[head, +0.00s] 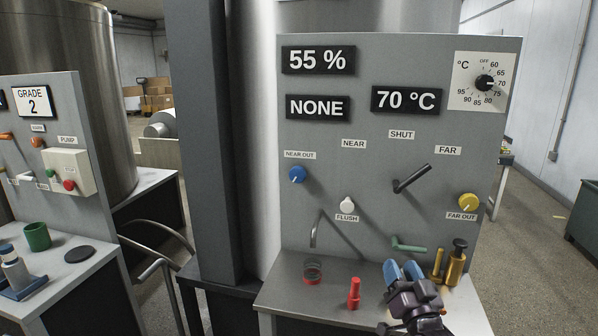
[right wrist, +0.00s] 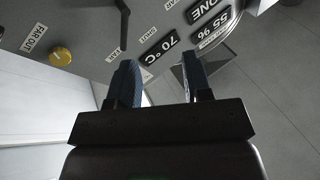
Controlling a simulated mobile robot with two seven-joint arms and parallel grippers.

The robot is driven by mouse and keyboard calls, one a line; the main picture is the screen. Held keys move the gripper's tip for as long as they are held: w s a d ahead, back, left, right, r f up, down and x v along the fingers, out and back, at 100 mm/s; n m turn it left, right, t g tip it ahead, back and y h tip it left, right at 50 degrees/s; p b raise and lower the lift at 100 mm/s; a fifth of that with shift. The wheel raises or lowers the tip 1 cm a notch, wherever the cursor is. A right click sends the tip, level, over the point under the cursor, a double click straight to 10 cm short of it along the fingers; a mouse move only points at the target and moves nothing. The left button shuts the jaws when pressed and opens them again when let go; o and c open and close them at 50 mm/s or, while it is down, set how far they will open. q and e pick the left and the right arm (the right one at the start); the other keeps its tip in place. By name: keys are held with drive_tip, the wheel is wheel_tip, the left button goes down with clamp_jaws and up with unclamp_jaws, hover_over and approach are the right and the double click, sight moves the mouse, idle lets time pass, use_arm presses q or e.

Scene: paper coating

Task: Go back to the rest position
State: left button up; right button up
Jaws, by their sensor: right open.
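My right gripper (head: 405,272) is in the lower right of the head view, in front of the grey control panel (head: 330,180) and above its bench. Its blue fingers are apart and hold nothing. In the right wrist view the two fingers (right wrist: 157,80) stand apart with the panel, upside down, beyond them. The black lever (head: 412,178) slants up to the right under the SHUT and FAR labels. The dial (head: 484,82) points near 70, and the displays read 55 %, NONE and 70 °C. My left gripper is not in view.
On the bench stand a clear cup with a red base (head: 313,272), a red object (head: 354,293) and a brass cylinder (head: 455,265) close right of my gripper. A green lever (head: 408,246) juts from the panel. A second bench at left holds a green mug (head: 37,236).

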drive_tip(key=s+d+f+n+g+h, duration=0.1)
drive_tip(key=s+d+f+g, duration=0.1)
drive_tip(key=s+f, duration=0.7)
drive_tip(key=s+d+f+n+g+h, duration=0.1)
drive_tip(key=s+d+f+g, duration=0.1)
drive_tip(key=s+f+g, duration=0.3)
drive_tip(key=s+d+f+g+h, duration=0.1)
drive_tip(key=s+d+f+g, duration=0.1)
drive_tip(key=s+f, duration=1.1)
drive_tip(key=s+g, duration=0.1)
drive_tip(key=s, duration=0.5)
drive_tip(key=shift+f+n+g, duration=0.15)
drive_tip(key=shift+n+g, duration=0.15)
drive_tip(key=shift+n, duration=0.1)
